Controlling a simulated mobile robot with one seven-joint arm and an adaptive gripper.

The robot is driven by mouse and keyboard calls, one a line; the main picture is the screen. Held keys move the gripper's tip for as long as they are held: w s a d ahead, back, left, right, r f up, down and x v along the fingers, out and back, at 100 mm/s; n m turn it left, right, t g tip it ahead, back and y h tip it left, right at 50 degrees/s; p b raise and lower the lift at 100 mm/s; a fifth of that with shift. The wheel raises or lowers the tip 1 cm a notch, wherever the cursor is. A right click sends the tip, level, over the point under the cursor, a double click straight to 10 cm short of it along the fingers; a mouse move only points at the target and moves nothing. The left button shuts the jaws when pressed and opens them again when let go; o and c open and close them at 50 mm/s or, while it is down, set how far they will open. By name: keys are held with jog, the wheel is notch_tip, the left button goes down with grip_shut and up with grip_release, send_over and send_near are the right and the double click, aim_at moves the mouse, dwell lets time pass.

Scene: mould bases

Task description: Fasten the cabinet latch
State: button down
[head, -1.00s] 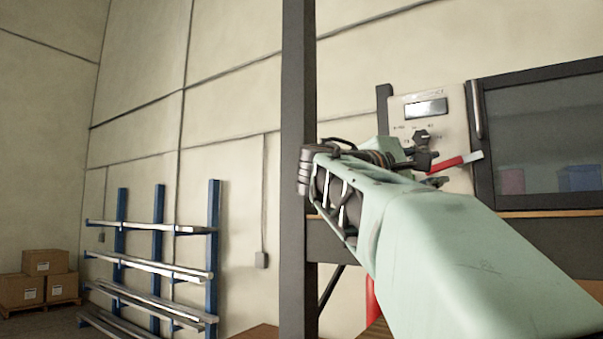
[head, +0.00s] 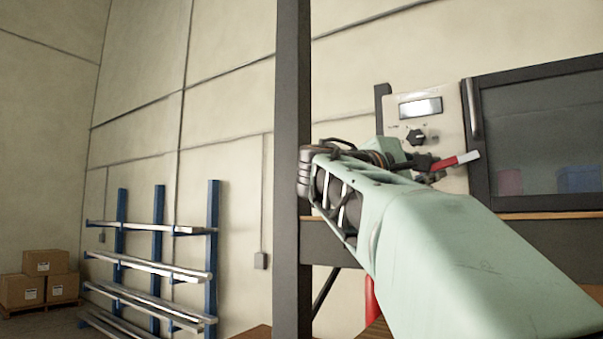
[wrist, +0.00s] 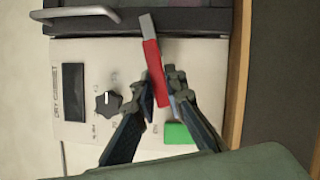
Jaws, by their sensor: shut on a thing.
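The cabinet latch looks like a red lever with a pale tip (head: 462,159), at the boundary between the control panel and the dark cabinet door (head: 545,130). In the wrist view the red lever (wrist: 153,62) stands slightly tilted, its pale tip overlapping the dark door frame (wrist: 190,20). My gripper (wrist: 161,87) is shut on the lever's lower part, one finger on each side. In the head view my gripper (head: 428,165) is partly hidden by my own wrist. The lever's lower end and pivot are hard to make out.
The pale control panel (head: 398,118) carries a display (head: 420,107), a black knob (head: 416,137) and a green button (wrist: 178,133). A bar handle (head: 475,110) stands on the door. A dark post (head: 292,120) rises left of my arm. A rack (head: 158,230) stands far left.

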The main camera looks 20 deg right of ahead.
jog(key=shift+w+r+m+y+p, duration=0.1)
jog(key=shift+r+m+y+p, duration=0.2)
jog(key=shift+r+m+p, duration=0.35)
jog(key=shift+m+g+p, duration=0.3)
jog(key=shift+m+p, duration=0.2)
jog(key=shift+m, duration=0.55)
jog(key=c, duration=2)
grip_release()
jog(key=shift+o, duration=0.2)
jog(key=v, duration=0.7)
jog(key=shift+a, duration=0.3)
